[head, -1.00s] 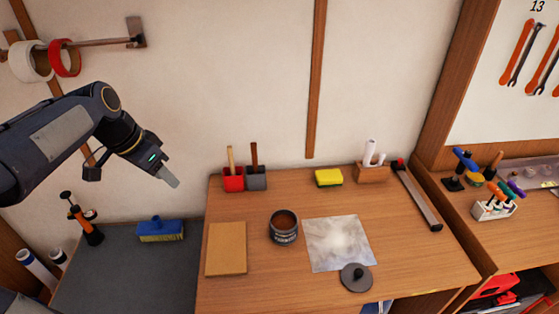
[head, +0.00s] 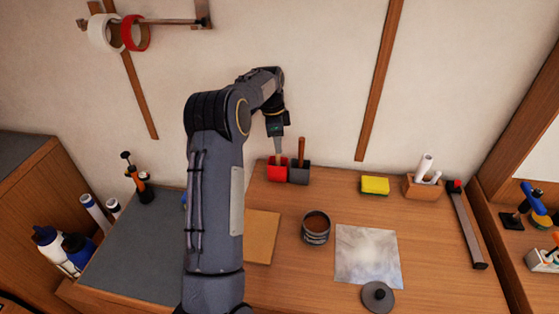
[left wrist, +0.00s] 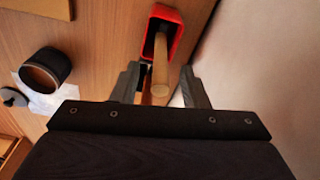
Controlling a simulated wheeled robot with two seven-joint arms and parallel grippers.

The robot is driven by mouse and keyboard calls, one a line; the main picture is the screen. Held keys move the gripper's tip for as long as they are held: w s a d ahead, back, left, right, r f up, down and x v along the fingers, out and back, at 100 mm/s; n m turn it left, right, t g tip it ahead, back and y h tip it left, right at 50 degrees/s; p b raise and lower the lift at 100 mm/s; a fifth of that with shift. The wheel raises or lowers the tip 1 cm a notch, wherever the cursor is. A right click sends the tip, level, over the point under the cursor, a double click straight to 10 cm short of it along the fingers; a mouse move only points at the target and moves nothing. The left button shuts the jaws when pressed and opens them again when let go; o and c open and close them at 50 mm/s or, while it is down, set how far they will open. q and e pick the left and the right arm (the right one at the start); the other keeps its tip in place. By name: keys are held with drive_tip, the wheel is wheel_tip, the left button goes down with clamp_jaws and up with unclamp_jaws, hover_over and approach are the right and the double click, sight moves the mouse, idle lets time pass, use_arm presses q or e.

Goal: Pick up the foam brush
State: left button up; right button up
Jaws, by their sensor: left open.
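Two upright wooden handles stand in small holders at the back of the bench; the brush heads are hidden inside, so I cannot tell which is the foam brush. The light handle (left wrist: 160,78) is in the red holder (head: 277,173). The darker brown handle (head: 301,150) is in the dark grey holder (head: 299,175). My left gripper (head: 278,148) is above the red holder, pointing down. In the left wrist view its open fingers (left wrist: 160,68) lie either side of the light handle, with no visible contact. The red holder (left wrist: 172,17) shows beyond. My right gripper is out of view.
A yellow sponge (head: 375,185), a wooden block with white rolls (head: 421,187) and a dark can (head: 316,228) stand to the right. A tan board (head: 262,237) and a pale sheet (head: 368,255) lie in front. The wall is close behind the holders.

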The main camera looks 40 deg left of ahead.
use_arm(q)
wheel_tip(320, 180, down, 2)
drive_tip(key=shift+f, duration=0.1)
clamp_jaws()
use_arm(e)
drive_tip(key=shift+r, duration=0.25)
